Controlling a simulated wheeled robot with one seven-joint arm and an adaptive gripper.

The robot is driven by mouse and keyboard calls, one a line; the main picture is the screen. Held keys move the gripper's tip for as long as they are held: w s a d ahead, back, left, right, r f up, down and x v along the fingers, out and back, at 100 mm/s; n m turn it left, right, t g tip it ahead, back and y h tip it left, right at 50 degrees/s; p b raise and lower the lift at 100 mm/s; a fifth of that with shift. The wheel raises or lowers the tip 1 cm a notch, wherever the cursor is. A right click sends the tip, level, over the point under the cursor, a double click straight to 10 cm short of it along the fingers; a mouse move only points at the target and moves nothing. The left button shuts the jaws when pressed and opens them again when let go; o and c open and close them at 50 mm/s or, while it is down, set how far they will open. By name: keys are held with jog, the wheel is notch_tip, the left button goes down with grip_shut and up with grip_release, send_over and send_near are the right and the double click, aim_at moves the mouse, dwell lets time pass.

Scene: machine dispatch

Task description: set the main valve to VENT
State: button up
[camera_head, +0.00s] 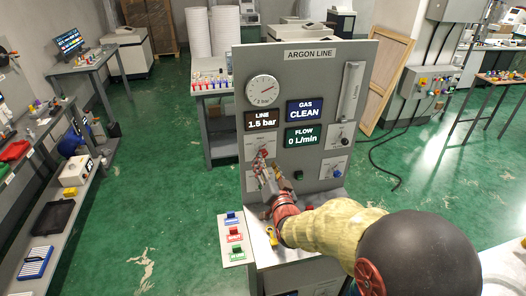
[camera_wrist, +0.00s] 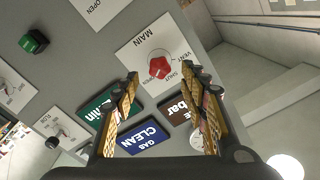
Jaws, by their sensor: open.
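The main valve (camera_wrist: 159,67) is a red knob on a white plate marked MAIN, with VENT, SHUT and OPEN around it. The plate looks turned over in the wrist view. I cannot tell which mark the knob points at. My gripper (camera_wrist: 165,82) is open and empty, its two yellow-and-black fingers spread to either side below the knob in the picture. No finger visibly touches it. In the head view my gripper (camera_head: 264,166) is in front of the panel's left part and hides most of the valve.
The grey ARGON LINE panel (camera_head: 367,75) carries a gauge (camera_head: 262,90) and displays reading LINE 1.5 bar, GAS CLEAN and FLOW 0 L/min. A green knob (camera_wrist: 33,42) and other dials sit nearby. Blue, red and green blocks stand on a side plate (camera_head: 225,218).

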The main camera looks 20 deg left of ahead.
aim_at(264, 155)
jog(key=x, duration=0.6)
jog(key=shift+w+a, duration=0.1)
jog(key=shift+w, duration=0.25)
jog(key=shift+c, duration=0.7)
grip_shut()
